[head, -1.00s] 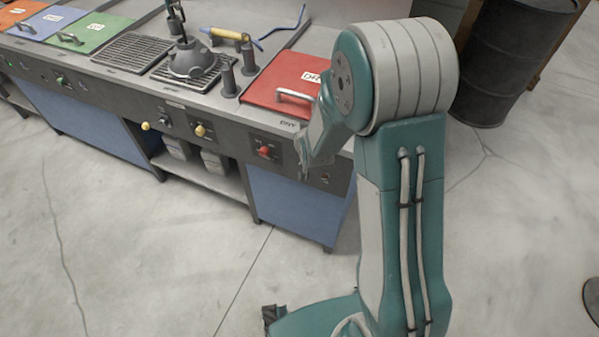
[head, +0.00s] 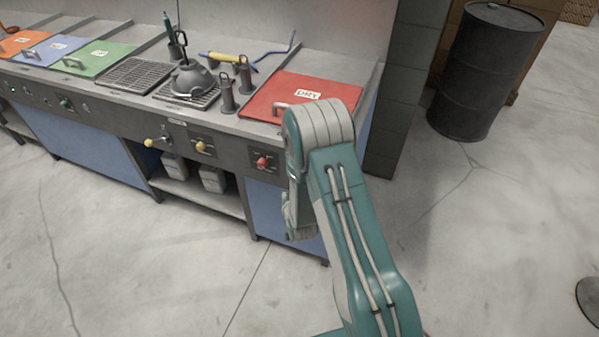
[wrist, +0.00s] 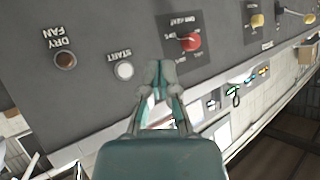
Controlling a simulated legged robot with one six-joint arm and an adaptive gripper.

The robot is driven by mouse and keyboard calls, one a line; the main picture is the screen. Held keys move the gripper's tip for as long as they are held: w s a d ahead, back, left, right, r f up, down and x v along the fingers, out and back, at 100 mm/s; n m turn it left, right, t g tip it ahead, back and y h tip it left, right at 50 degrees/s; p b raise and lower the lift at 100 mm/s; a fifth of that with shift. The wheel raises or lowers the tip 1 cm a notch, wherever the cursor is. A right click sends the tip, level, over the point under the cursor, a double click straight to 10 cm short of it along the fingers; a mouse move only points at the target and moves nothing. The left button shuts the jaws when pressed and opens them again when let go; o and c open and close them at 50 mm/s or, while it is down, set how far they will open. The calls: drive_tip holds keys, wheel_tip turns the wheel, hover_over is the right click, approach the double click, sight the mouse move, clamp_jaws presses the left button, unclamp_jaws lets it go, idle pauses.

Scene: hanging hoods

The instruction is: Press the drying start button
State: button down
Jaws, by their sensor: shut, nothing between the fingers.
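The white round button labelled START (wrist: 125,71) sits on the dark control panel, between a brown knob labelled DRY FAN (wrist: 65,59) and a red knob (wrist: 190,41). My gripper (wrist: 157,76) is shut and empty. In the wrist view its fingertips appear just to the right of the START button, below the red knob; I cannot tell the gap to the panel. In the head view the red knob (head: 262,162) shows left of my arm, below the red lid labelled DRY (head: 303,93). There my arm hides the START button, and the fingertips are not clear.
Yellow knobs (head: 205,147) and a kettle-like dark vessel (head: 193,80) are farther left along the bench. A dark barrel (head: 490,70) stands to the right of the bench. The concrete floor in front of the bench (head: 150,270) is clear.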

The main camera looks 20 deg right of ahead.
drive_tip(key=w+d, duration=0.5)
drive_tip(key=w, duration=0.2)
idle(0.4)
drive_tip(key=shift+w, duration=0.1)
idle(1.2)
drive_tip(key=shift+w+d+r, duration=0.1)
drive_tip(key=shift+w+d, duration=0.15)
drive_tip(key=shift+w+d, duration=0.2)
drive_tip(key=shift+w, duration=0.15)
idle(0.7)
drive_tip(key=shift+s, duration=0.1)
drive_tip(key=shift+s+a, duration=0.45)
drive_tip(key=shift+s, duration=0.15)
